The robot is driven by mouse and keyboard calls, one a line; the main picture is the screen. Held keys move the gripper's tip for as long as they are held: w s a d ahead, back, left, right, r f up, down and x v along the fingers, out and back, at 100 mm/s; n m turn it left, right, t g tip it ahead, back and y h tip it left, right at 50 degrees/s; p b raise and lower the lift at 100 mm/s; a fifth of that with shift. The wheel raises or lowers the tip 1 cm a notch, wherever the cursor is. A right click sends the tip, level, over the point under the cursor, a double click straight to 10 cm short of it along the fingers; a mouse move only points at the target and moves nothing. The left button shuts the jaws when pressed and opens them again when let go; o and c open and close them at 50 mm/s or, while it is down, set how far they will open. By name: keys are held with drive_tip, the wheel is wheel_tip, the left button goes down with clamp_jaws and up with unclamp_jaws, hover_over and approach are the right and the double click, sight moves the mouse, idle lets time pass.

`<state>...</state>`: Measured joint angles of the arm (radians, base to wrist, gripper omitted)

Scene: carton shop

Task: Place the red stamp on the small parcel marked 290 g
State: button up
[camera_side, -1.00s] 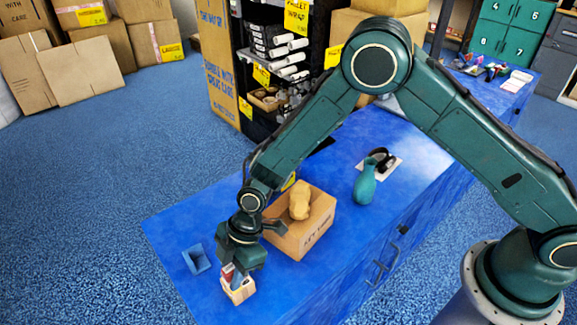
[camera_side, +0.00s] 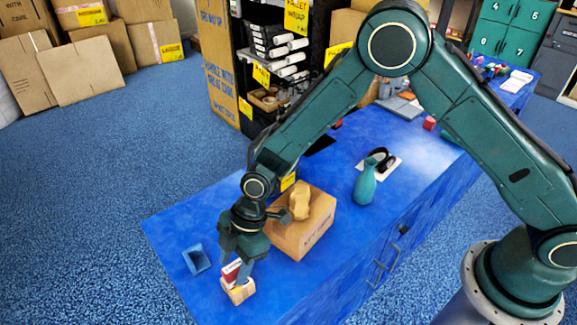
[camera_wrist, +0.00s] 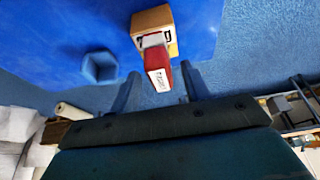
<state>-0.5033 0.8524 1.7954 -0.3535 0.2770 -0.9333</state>
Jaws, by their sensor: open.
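The red stamp (camera_side: 231,271), a red block with a white printed face, rests on the small tan parcel (camera_side: 239,292) near the front end of the blue bench. In the wrist view the red stamp (camera_wrist: 158,67) is against the parcel (camera_wrist: 152,19), close to its pale label. No weight marking can be read. My gripper (camera_side: 236,265) is open just above the parcel, its fingers on either side of the stamp. In the wrist view the fingers of my gripper (camera_wrist: 160,77) stand apart, with gaps beside the stamp.
A blue hollow holder (camera_side: 197,259) stands left of the parcel. A carton (camera_side: 312,232) with a lumpy tan object (camera_side: 300,203) on top stands close behind my gripper. A teal vase (camera_side: 365,184) is further back. The bench's front edge is close to the parcel.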

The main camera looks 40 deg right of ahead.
drive_tip(key=v, duration=0.9)
idle(0.3)
drive_tip(key=shift+d+r, duration=0.1)
drive_tip(key=shift+r, duration=0.05)
drive_tip(key=s+d+r+m+t+h, duration=0.1)
drive_tip(key=s+d+r+m+t, duration=0.2)
drive_tip(key=d+r, duration=0.55)
drive_tip(key=s+d+r+m+h, duration=0.1)
drive_tip(key=s+d+r+m, duration=0.3)
drive_tip(key=d+r, duration=0.45)
drive_tip(key=s+d+r+m+t+h, duration=0.1)
drive_tip(key=s+d+r+m, duration=0.1)
drive_tip(key=s+d+m, duration=0.3)
drive_tip(key=s+d+r+m+t+h, duration=0.1)
drive_tip(key=s+d+r+m, duration=0.2)
drive_tip(key=s+d+m, duration=0.3)
drive_tip(key=s, duration=0.4)
drive_tip(key=shift+d+t, duration=0.25)
drive_tip(key=shift+t, duration=0.05)
